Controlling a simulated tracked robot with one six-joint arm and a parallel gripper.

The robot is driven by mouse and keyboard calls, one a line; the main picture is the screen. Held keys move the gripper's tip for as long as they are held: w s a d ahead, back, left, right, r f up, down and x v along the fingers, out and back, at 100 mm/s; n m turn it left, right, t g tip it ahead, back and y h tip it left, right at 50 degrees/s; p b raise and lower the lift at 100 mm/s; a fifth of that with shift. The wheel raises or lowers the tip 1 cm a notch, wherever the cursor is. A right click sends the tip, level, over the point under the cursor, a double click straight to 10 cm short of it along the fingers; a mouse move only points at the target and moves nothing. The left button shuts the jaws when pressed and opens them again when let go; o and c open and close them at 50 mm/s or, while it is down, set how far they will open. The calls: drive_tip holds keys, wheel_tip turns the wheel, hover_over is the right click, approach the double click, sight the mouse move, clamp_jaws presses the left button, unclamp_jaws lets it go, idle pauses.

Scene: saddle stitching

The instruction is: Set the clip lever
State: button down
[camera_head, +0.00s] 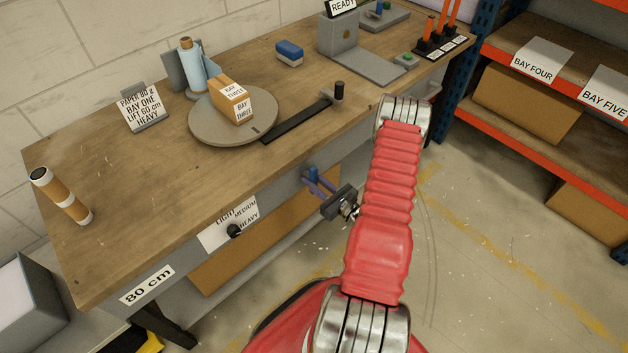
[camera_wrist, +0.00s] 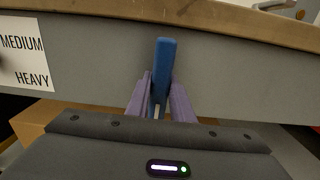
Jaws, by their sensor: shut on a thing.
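A blue upright lever (camera_wrist: 166,60) stands in front of the grey front panel of the bench, below the wooden edge, in the wrist view. My gripper (camera_wrist: 159,92) has its two purple fingers on either side of this lever and is shut on it. In the head view the blue lever (camera_head: 313,174) shows as a small blue piece between the purple fingers of my gripper (camera_head: 311,182). The lever's lower end is hidden by the fingers and the gripper body. I cannot read any marking on the lever.
A LIGHT, MEDIUM, HEAVY label with a black knob (camera_head: 234,231) is on the bench front, left of my gripper. The workbench (camera_head: 140,215) carries a round grey turntable (camera_head: 205,127) with a box marked BAY THREE (camera_head: 232,101). Shelves (camera_head: 530,130) stand at the right; floor between is clear.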

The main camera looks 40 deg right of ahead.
drive_tip(key=shift+f, duration=0.15)
drive_tip(key=c, duration=1.6)
unclamp_jaws()
drive_tip(key=shift+o, duration=0.2)
drive_tip(key=shift+s, duration=0.1)
drive_tip(key=s, duration=1.3)
drive_tip(key=shift+s+d, duration=0.2)
drive_tip(key=shift+s, duration=0.15)
